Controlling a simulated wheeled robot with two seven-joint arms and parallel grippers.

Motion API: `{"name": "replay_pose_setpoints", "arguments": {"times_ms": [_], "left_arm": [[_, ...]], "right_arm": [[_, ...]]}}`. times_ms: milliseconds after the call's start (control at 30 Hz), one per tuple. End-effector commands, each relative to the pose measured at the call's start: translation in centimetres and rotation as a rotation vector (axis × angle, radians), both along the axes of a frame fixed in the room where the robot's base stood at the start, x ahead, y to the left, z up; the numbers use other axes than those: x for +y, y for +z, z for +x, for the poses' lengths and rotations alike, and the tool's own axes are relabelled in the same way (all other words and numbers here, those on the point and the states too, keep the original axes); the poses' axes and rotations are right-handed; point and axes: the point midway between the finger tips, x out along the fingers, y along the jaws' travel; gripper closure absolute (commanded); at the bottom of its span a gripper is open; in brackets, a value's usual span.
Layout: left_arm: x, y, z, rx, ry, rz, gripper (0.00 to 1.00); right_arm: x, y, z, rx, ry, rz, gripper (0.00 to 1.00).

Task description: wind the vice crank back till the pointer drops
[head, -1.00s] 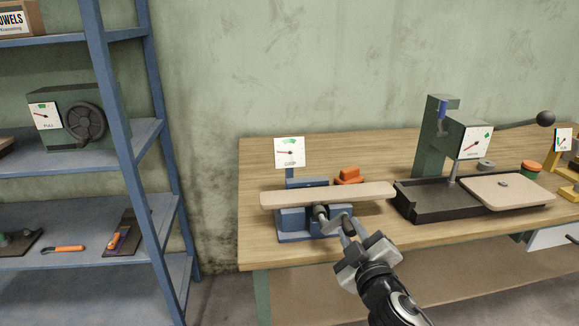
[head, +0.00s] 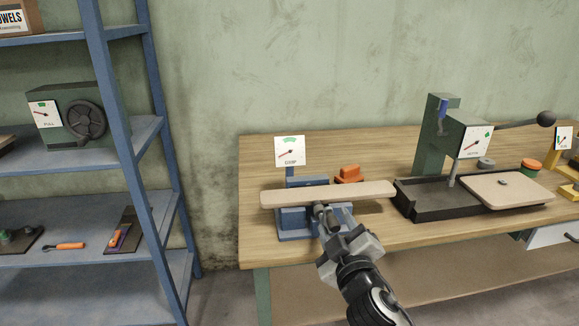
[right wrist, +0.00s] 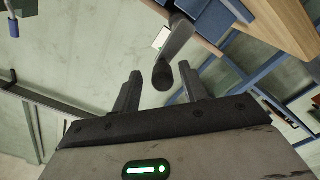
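The blue vice (head: 297,222) stands at the left front of the workbench, with a long beige board (head: 300,197) lying across its top. Its gauge card (head: 289,152), marked GRIP, stands behind it; the red pointer slants down to the left, away from the green mark at the top. The dark crank (head: 321,211) is at the vice's front, partly hidden by my right gripper (head: 334,229). In the right wrist view the crank's handle (right wrist: 162,76) lies between the two fingers of the right gripper (right wrist: 160,82), with a gap on each side. My left gripper is out of view.
An orange block (head: 348,174) sits behind the board. A black tray (head: 430,208) and a green press (head: 432,140) stand to the right, with another beige board (head: 510,190). A blue shelf rack (head: 120,100) stands left, across a floor gap.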

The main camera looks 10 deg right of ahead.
Motion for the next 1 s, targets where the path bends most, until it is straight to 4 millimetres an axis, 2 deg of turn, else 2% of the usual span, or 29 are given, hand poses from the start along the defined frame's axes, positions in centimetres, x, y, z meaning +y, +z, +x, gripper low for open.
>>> {"name": "replay_pose_setpoints", "arguments": {"times_ms": [267, 800, 1000], "left_arm": [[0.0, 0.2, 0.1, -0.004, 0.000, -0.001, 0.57], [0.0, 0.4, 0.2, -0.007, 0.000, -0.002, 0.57], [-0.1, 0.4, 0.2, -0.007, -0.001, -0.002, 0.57]], "right_arm": [[0.0, -0.3, -0.5, 0.007, 0.001, 0.001, 0.57], [-0.1, -0.5, -5.9, 0.010, 0.001, 0.002, 0.57], [-0.2, -0.4, -7.1, 0.008, 0.001, 0.002, 0.57]]}}
